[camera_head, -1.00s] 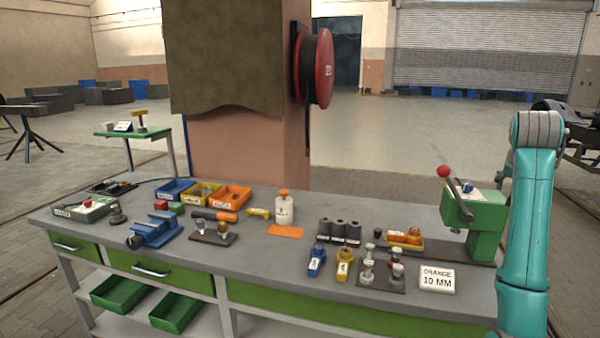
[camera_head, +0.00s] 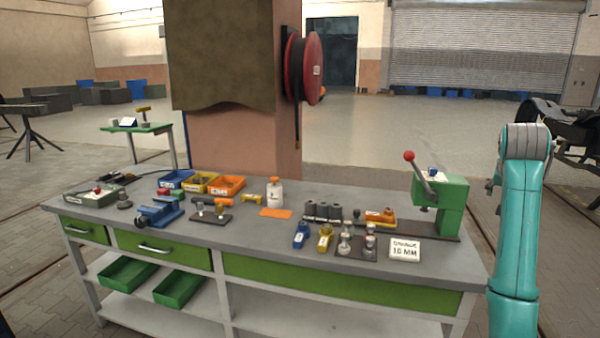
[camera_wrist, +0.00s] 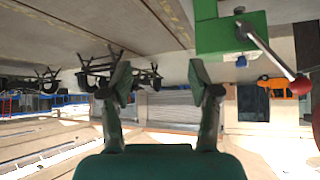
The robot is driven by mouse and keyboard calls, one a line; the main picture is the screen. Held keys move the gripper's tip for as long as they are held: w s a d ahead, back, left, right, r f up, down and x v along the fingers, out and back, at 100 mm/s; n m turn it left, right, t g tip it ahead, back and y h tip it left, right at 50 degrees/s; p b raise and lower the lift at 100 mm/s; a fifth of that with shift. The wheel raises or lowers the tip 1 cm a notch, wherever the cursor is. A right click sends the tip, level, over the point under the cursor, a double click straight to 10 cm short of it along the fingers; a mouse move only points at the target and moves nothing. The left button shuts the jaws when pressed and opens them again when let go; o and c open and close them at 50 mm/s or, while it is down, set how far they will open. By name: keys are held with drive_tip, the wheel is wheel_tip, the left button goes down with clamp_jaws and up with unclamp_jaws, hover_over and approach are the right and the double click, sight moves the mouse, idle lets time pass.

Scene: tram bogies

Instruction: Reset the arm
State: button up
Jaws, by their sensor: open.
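My teal arm stands upright at the right of the head view, beyond the right end of the workbench (camera_head: 270,235). My gripper (camera_wrist: 160,85) shows in the wrist view with its two fingers spread apart and nothing between them. The gripper itself cannot be made out in the head view. The wrist picture looks upside down, with the floor at the top and the shutter door (camera_wrist: 172,108) lower down. The green press (camera_wrist: 228,32) with its red-knobbed lever is at the upper right there, apart from the fingers.
On the bench, the green lever press (camera_head: 452,205) stands at the right end, closest to my arm. A sign (camera_head: 404,249) reading 10 MM, several small tools, bins (camera_head: 226,186) and a blue vise (camera_head: 158,213) fill the top. A pillar with a red reel (camera_head: 312,68) rises behind.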

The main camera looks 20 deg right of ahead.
drive_tip(key=w+a+f+n+t, duration=0.15)
drive_tip(key=a+f, duration=0.35)
drive_tip(key=f, duration=0.7)
drive_tip(key=w+a+f+n+t, duration=0.15)
drive_tip(key=a+f, duration=0.45)
drive_tip(key=f, duration=0.6)
drive_tip(key=s+a+f+n+t+y, duration=0.1)
drive_tip(key=s+a+f+n, duration=0.1)
drive_tip(key=s+a+f, duration=0.5)
drive_tip(key=s+a+f+n+t+y, duration=0.1)
drive_tip(key=s+a+f, duration=0.2)
drive_tip(key=a+f, duration=0.75)
drive_tip(key=s+a+f+n+t+y, duration=0.1)
drive_tip(key=s+a+f, duration=0.2)
drive_tip(key=s+a, duration=0.5)
drive_tip(key=s+a+f+n+t+y, duration=0.1)
drive_tip(key=s+a+f+n, duration=0.1)
drive_tip(key=s+a, duration=0.65)
drive_tip(key=s+a+r+n+t+y, duration=0.1)
drive_tip(key=s+a+r, duration=0.1)
drive_tip(key=s+r, duration=0.4)
drive_tip(key=s+a+r+n+t+y, duration=0.1)
drive_tip(key=s+r, duration=0.5)
drive_tip(key=s, duration=1.1)
drive_tip(key=shift+s+a+t+y, duration=0.15)
drive_tip(key=shift+a+t+y, duration=0.15)
drive_tip(key=shift+a+y, duration=0.4)
